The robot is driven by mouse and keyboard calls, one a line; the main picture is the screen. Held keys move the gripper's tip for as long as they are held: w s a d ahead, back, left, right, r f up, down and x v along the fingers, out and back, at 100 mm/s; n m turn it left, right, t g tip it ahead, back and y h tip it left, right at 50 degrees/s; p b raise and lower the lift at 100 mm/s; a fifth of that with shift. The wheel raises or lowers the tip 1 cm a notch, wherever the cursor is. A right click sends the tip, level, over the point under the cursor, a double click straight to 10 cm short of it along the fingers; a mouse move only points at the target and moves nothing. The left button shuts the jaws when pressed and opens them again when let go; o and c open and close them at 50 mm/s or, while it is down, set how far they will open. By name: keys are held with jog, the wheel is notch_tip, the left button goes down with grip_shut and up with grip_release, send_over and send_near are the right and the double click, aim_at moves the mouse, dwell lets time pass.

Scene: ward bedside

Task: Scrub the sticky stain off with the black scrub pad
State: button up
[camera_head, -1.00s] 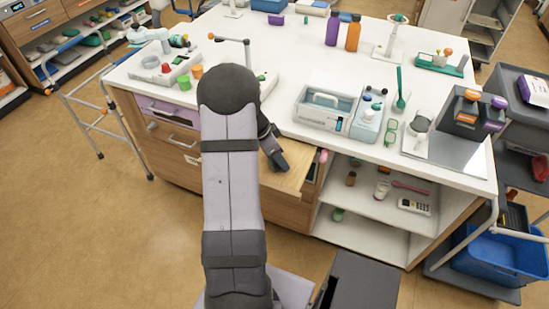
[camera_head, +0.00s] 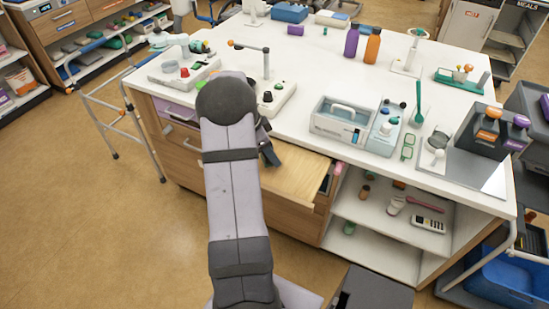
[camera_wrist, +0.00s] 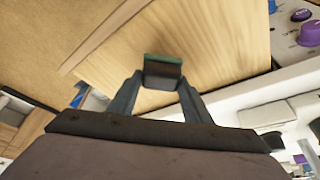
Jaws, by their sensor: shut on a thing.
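My gripper (camera_wrist: 160,88) is shut on a small dark block with a green edge, which I take for the black scrub pad (camera_wrist: 163,72). The pad sits between the two fingertips, in front of the light wooden surface; whether it touches the wood cannot be told. In the head view my gripper (camera_head: 271,154) is at the left part of the wooden pull-out surface (camera_head: 298,180), at the counter's front. The pad is hidden there by my arm and fingers. I cannot make out a sticky stain in either view.
Open shelves (camera_head: 385,220) lie right of the wooden surface. A walker frame (camera_head: 120,125) stands left. Floor is clear at front left.

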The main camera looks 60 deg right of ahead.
jog(key=shift+s+a+r+p, duration=0.1)
jog(key=shift+r+p, duration=1.25)
jog(key=shift+r, duration=1.5)
